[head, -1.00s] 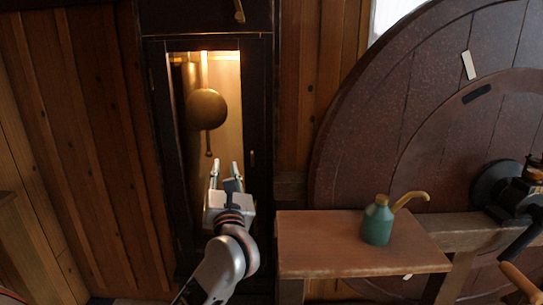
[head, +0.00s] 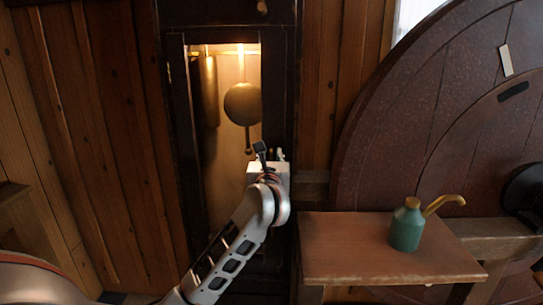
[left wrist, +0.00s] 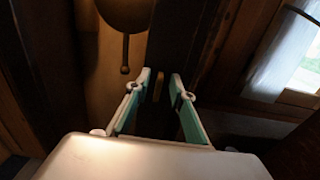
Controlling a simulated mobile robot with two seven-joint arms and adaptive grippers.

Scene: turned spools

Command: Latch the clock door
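The clock is a tall dark case, and its door (head: 177,165) has a lit glazed opening showing a brass pendulum (head: 243,104). The door looks about flush with the case. My left gripper (head: 270,154) is in front of the door's right stile, and its wrist hides part of the stile. In the left wrist view, the fingers (left wrist: 161,80) are apart, with a small brass latch piece (left wrist: 157,88) visible between them against the dark wood. I cannot tell whether they touch it. The pendulum's bob also shows there (left wrist: 125,12). My right gripper is out of view.
A wooden bench (head: 385,265) stands right of the clock with a green oil can (head: 406,226) on it. A large dark wheel (head: 400,140) is behind the bench. Plank walls (head: 95,140) flank the clock. A window (left wrist: 290,60) shows in the wrist view.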

